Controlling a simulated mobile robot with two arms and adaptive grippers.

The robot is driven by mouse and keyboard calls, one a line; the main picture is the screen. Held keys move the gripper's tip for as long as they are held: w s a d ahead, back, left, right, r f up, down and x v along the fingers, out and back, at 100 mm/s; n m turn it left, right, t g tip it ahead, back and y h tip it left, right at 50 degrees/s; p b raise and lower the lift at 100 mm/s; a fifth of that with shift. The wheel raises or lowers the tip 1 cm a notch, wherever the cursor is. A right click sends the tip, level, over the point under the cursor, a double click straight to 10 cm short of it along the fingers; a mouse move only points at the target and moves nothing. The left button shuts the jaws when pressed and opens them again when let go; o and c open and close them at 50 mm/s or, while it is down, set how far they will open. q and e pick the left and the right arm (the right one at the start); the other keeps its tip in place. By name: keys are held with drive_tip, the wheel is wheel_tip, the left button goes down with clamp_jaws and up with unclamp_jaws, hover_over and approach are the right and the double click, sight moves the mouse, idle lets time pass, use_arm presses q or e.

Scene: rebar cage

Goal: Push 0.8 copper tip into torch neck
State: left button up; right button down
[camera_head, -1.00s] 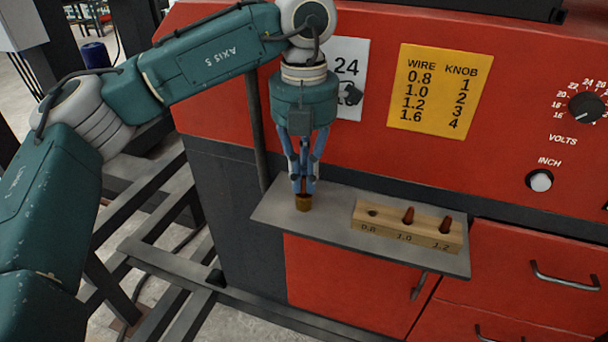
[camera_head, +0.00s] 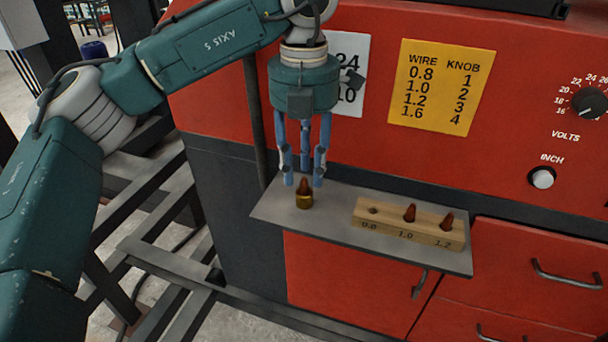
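A copper tip (camera_head: 304,186) stands upright in the brass torch neck (camera_head: 304,201) on the left part of the grey shelf (camera_head: 350,238). My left gripper (camera_head: 304,182) is above it with its blue fingers spread around the top of the tip, apart from it. The gripper is open and empty. The wooden tip block (camera_head: 385,232) to the right has an empty hole marked 0.8 and copper tips in the 1.0 and 1.2 holes. How deep the tip sits in the neck cannot be told. My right gripper is not in view.
The red machine front (camera_head: 380,160) rises behind the shelf, with a yellow wire chart (camera_head: 439,87), a white sheet and a volts knob (camera_head: 588,103). Drawers with handles lie below right. The shelf has free room in front of the block.

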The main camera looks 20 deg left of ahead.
sight(304, 178)
use_arm(q)
wheel_tip(304, 178, up, 9)
drive_tip(key=shift+r, duration=0.2)
idle(0.6)
